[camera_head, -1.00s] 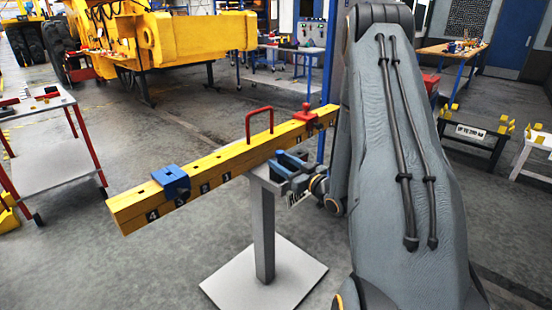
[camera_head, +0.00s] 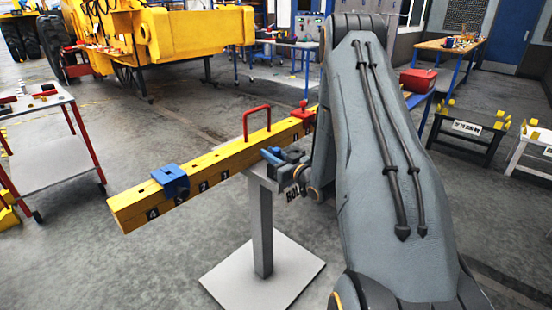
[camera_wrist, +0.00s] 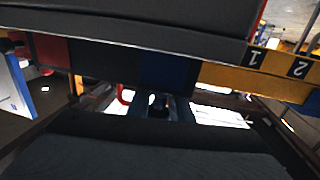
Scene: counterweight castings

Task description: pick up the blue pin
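No separate blue pin can be made out for certain. A blue block (camera_head: 172,181) sits over the left end of the yellow beam (camera_head: 225,160), near the marking 4. My gripper (camera_head: 272,156), with blue parts at its tip, is beside the front of the beam, just above the grey post (camera_head: 262,235). In the wrist view, two dark prongs of my gripper (camera_wrist: 158,106) show below a dark blue patch (camera_wrist: 168,72) by the beam (camera_wrist: 260,82). Shadow and my own arm hide what is between the fingers.
A red handle (camera_head: 257,111) rises from the beam's middle and a red piece (camera_head: 303,111) sits farther right. A shelved cart (camera_head: 40,106) stands left, a yellow machine (camera_head: 180,35) behind. Dark (camera_head: 466,130) and white (camera_head: 535,145) stands are at right. The floor left of the post is clear.

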